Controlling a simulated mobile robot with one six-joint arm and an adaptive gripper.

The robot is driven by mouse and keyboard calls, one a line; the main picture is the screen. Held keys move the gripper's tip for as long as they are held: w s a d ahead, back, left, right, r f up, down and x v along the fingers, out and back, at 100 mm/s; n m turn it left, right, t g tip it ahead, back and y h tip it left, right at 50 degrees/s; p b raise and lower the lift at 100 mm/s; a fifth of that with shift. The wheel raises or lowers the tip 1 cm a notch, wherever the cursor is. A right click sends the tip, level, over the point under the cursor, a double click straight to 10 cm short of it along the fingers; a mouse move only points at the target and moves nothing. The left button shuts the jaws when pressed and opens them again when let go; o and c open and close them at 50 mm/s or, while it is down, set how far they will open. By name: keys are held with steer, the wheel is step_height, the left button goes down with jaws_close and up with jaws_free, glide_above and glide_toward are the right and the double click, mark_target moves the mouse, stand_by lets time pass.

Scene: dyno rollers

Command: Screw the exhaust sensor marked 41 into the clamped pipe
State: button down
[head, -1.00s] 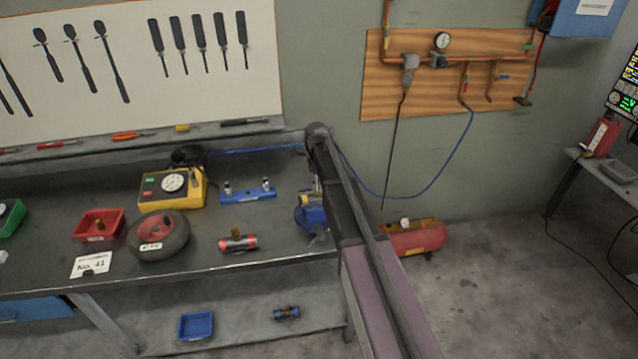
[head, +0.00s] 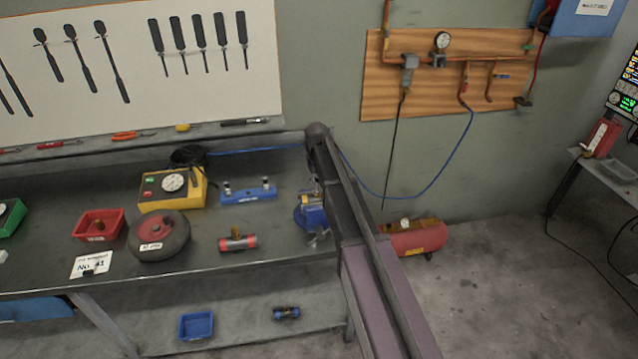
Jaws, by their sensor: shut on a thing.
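A blue vise (head: 310,216) stands at the right end of the bench, partly covered by my arm (head: 350,210). Pale metal parts show just above its jaws, but I cannot make out the clamped pipe there. My gripper is hidden behind my arm, so neither it nor anything in it can be seen. No sensor with a readable 41 shows.
On the bench (head: 215,272) are a red bin (head: 82,232) with a brass-coloured piece, a yellow gauge box (head: 190,198), a wheel (head: 172,240), a red-ended cylinder (head: 238,243) and a blue rack (head: 248,195). A red tank (head: 412,240) stands right of the bench.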

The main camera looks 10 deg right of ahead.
steer(key=shift+w, duration=0.15)
steer(key=shift+c, duration=2.1)
jaws_free()
steer(key=shift+c, duration=0.2)
steer(key=shift+r, duration=0.2)
